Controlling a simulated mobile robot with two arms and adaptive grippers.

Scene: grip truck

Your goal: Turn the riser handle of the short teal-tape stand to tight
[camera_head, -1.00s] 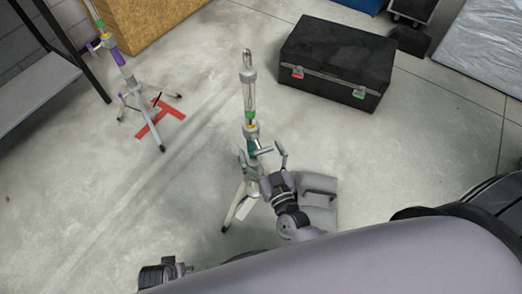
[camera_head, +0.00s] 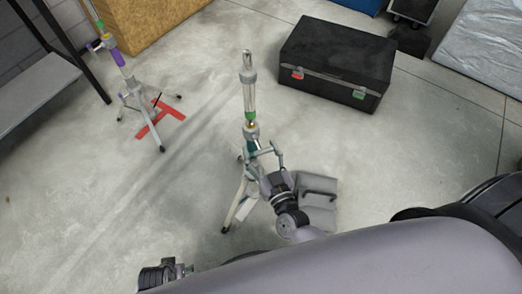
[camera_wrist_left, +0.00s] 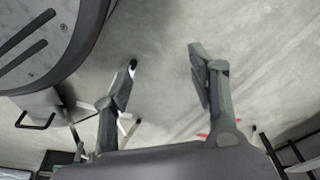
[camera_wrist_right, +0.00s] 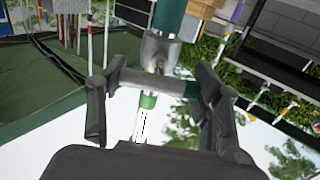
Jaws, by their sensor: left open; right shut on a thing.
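The short stand (camera_head: 249,110) stands upright on the bare floor in the middle of the head view. Its teal tape (camera_head: 251,146) sits low on the column; in the right wrist view, teal (camera_wrist_right: 171,14) shows at the top edge. The riser handle (camera_wrist_right: 165,84) is a grey crossbar with a teal end beside the column. My right gripper (camera_head: 266,153) is at the stand, shut on the handle, with one finger at each side in the right wrist view (camera_wrist_right: 160,82). My left gripper (camera_wrist_left: 165,72) is open and empty above the floor, away from the stand.
A purple-tape stand (camera_head: 118,58) stands at upper left by a red floor mark (camera_head: 165,117). A black case (camera_head: 335,62) lies behind the short stand. A grey bag-like thing (camera_head: 318,190) lies close to my right arm. The floor left of the short stand is clear.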

